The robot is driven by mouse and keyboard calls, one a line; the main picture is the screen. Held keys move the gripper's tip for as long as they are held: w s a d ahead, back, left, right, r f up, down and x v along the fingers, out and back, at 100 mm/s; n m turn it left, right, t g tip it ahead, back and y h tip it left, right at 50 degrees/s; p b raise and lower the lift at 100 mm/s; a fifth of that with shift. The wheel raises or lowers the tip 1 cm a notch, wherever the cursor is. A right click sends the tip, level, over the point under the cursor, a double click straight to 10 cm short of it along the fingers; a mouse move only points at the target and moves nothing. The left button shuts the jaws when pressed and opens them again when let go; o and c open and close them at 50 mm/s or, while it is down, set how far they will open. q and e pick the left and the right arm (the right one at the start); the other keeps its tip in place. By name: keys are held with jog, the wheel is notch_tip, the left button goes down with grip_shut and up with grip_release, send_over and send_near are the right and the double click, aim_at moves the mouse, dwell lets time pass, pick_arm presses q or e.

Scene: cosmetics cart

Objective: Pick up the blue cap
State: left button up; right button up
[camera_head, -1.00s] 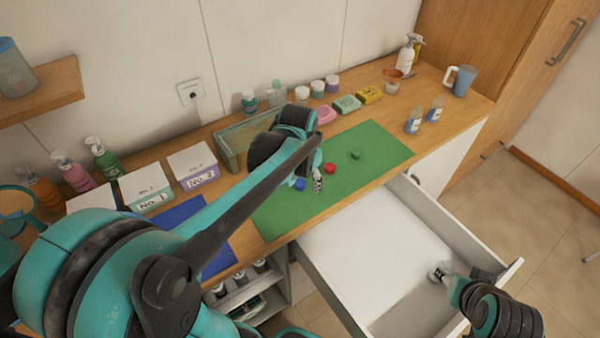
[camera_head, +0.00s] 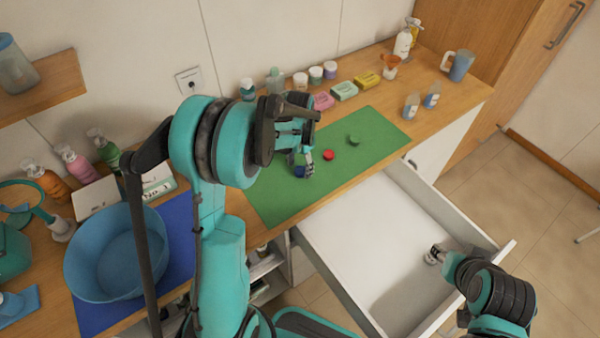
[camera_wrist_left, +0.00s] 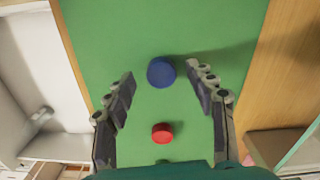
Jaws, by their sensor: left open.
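The blue cap (camera_head: 300,172) lies on the green mat (camera_head: 375,133), partly covered by my left gripper (camera_head: 305,161) in the head view. In the left wrist view the blue cap (camera_wrist_left: 161,72) shows whole, ahead of and roughly centred between the spread fingers. My left gripper is open, and neither finger visibly touches the cap. A red cap (camera_head: 328,155) and a green cap (camera_head: 354,140) lie to its right on the mat. My right gripper (camera_head: 436,254) is over the open drawer; its jaws are too small to read.
A white drawer (camera_head: 365,235) stands open in front of the counter. A blue bowl (camera_head: 115,250) sits on a blue mat at the left. Soaps, jars and small bottles (camera_head: 411,105) line the back and right. The mat's right part is clear.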

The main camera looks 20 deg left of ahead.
pick_arm(q)
jog(key=shift+w+f, duration=0.1)
jog(key=shift+f, duration=0.7)
jog(key=shift+r, duration=0.1)
jog(key=c, duration=0.8)
